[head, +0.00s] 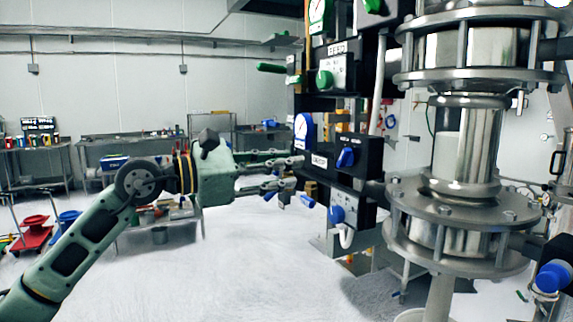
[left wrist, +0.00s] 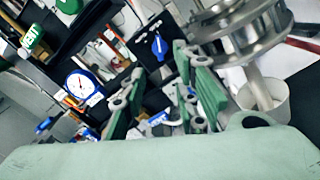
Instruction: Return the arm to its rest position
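My left arm comes in from the left in the head view, and its gripper (head: 283,174) reaches to the left side of the control panel. The fingers are apart with a gap between them, and nothing shows between them. In the left wrist view the open fingers (left wrist: 160,95) point at the panel, where a blue knob (left wrist: 159,46) and a round blue-rimmed gauge (left wrist: 80,85) show. In the head view the blue knob (head: 346,157) is on a black box just right of the fingertips. I cannot tell whether the fingers touch anything. My right gripper is not in view.
The steel sifter column (head: 465,150) with wide flanges stands right of the panel. A lower blue knob (head: 337,214) and a green knob (head: 325,80) are on the panel. Workbenches (head: 130,147) line the back wall. The floor at lower middle is clear.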

